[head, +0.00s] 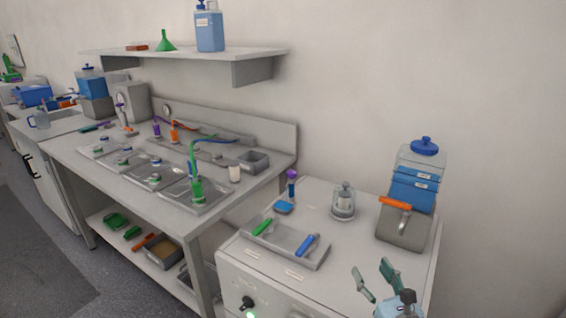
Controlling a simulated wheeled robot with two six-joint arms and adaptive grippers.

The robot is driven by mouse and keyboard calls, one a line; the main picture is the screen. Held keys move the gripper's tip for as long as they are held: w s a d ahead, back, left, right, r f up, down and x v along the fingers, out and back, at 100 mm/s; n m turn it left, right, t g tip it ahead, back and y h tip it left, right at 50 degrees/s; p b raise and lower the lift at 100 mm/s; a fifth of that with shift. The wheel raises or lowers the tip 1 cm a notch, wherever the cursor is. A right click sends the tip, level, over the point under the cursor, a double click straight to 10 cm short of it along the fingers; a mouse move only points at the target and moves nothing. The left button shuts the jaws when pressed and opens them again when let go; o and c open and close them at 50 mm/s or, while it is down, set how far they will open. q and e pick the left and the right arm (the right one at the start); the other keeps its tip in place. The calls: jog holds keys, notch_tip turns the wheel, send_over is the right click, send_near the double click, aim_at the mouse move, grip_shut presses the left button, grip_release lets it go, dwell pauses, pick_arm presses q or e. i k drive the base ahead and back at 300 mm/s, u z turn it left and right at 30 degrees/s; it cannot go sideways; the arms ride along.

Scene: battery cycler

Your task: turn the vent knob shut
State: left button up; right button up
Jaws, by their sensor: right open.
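A black knob (246,303) is on the front face of the white cabinet (340,262), low in the view, with a green light just below it. I cannot read a label on it, so I cannot tell whether it is the vent knob or how it is set. My right gripper (375,281) is at the bottom right, with its two grey-green fingers apart and nothing between them. It is in front of the cabinet's right part, well to the right of the black knob and apart from it. My left gripper is not in view.
On the cabinet stand a grey tray (262,241) with green- and blue-handled tools, a small glass jar (343,203), and a blue-filled dispenser (414,178) with an orange tap lever. A bench (150,193) with several plates is at left, under a shelf (180,55).

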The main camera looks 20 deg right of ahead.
aim_at(291, 175)
jog(key=i, duration=1.3)
